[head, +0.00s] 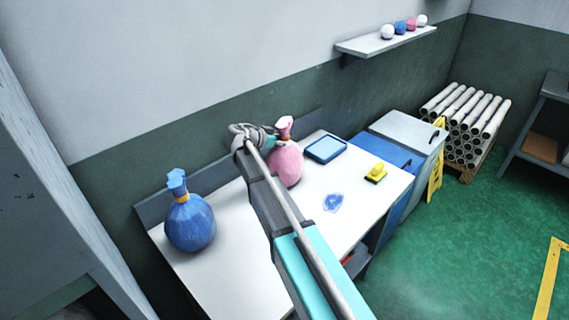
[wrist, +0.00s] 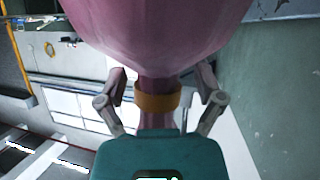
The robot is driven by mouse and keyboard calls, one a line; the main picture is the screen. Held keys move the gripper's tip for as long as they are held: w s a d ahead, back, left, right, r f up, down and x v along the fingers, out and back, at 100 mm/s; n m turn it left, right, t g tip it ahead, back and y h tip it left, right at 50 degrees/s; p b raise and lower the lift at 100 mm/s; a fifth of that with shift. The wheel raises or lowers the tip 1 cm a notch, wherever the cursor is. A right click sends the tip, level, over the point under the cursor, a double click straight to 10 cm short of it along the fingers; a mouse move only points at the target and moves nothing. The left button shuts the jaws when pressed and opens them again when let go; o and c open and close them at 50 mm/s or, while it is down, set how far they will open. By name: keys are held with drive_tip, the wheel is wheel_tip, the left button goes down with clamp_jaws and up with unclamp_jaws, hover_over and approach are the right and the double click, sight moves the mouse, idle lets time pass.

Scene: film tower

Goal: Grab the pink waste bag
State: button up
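The pink waste bag (head: 286,165) stands on the white table, with its tied top upward. In the head view my arm passes in front of its left side, and my gripper (head: 270,141) is up at its neck, mostly hidden. In the wrist view the bag (wrist: 158,35) fills the top of the picture, and its neck with an orange band (wrist: 158,100) lies between the two fingers of my gripper (wrist: 160,84). The fingers are apart, with a visible gap on each side of the neck.
A blue bag (head: 190,222) stands at the left of the white table (head: 225,268). A blue tray (head: 326,149), a yellow sponge (head: 376,173) and a blue patch (head: 333,202) lie to the right. A wall (head: 200,135) rises close behind. Green floor (head: 450,255) is open at right.

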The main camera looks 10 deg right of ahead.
sight(284, 132)
drive_tip(key=shift+s, duration=0.1)
clamp_jaws()
idle(0.3)
drive_tip(key=shift+r, duration=0.15)
drive_tip(key=shift+r+p, duration=0.35)
drive_tip(key=shift+p, duration=0.2)
wheel_tip(284, 132, up, 3)
drive_tip(key=p, duration=0.2)
drive_tip(key=shift+f+p, duration=0.15)
drive_tip(key=shift+p, duration=0.2)
drive_tip(key=s+a+r+p, duration=0.3)
drive_tip(key=s+r+p, duration=0.6)
drive_tip(key=s, duration=0.4)
drive_tip(key=shift+s+r, duration=0.2)
drive_tip(key=shift+s, duration=0.05)
